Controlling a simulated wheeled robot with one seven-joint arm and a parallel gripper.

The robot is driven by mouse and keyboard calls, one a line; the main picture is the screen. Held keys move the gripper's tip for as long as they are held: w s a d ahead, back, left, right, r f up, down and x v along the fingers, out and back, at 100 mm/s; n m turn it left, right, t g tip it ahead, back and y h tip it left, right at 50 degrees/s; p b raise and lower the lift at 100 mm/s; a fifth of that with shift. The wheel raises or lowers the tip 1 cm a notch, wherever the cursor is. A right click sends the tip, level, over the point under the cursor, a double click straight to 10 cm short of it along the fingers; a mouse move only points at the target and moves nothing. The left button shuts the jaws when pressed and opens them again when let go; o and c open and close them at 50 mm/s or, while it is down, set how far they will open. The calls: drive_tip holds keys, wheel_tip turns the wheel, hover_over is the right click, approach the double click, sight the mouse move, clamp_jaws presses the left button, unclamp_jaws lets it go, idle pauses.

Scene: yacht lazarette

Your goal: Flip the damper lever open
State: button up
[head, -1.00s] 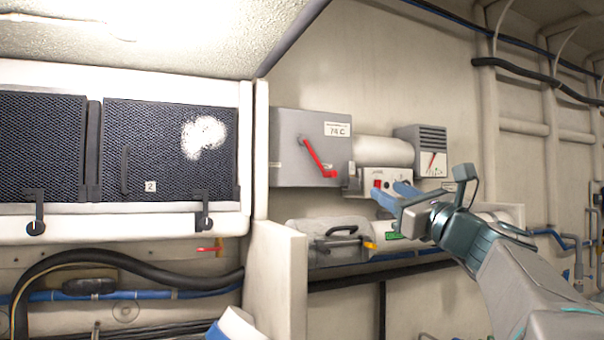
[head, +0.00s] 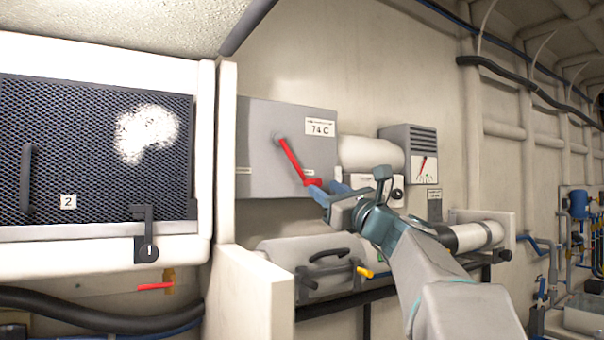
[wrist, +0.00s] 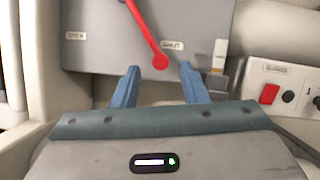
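The damper lever (head: 292,158) is a red bar pivoted on the front of a grey box (head: 258,175) marked "74 C". It slants down to the right, and its knobbed end sits close to the "SHUT" label (wrist: 172,46) in the wrist view. The "OPEN" label (wrist: 76,36) is to the left. My gripper (head: 328,190) is open and empty, with its blue fingers at the lever's lower end. In the wrist view the lever's knob (wrist: 160,62) appears between the two fingertips (wrist: 158,68); I cannot tell whether they touch it.
A switch panel with a red button (wrist: 269,94) stands right of the box, near a gauge box (head: 408,150). Below are a light case with a black handle (head: 330,255) and a pale partition (head: 255,300). A mesh panel (head: 90,150) is at left.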

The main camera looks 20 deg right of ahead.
sight(311, 179)
drive_tip(key=p+x, duration=0.2)
drive_tip(key=x, duration=0.4)
drive_tip(key=shift+w+r, duration=0.15)
drive_tip(key=shift+w, duration=0.15)
drive_tip(key=shift+a, duration=0.2)
clamp_jaws()
drive_tip(key=shift+d, duration=0.1)
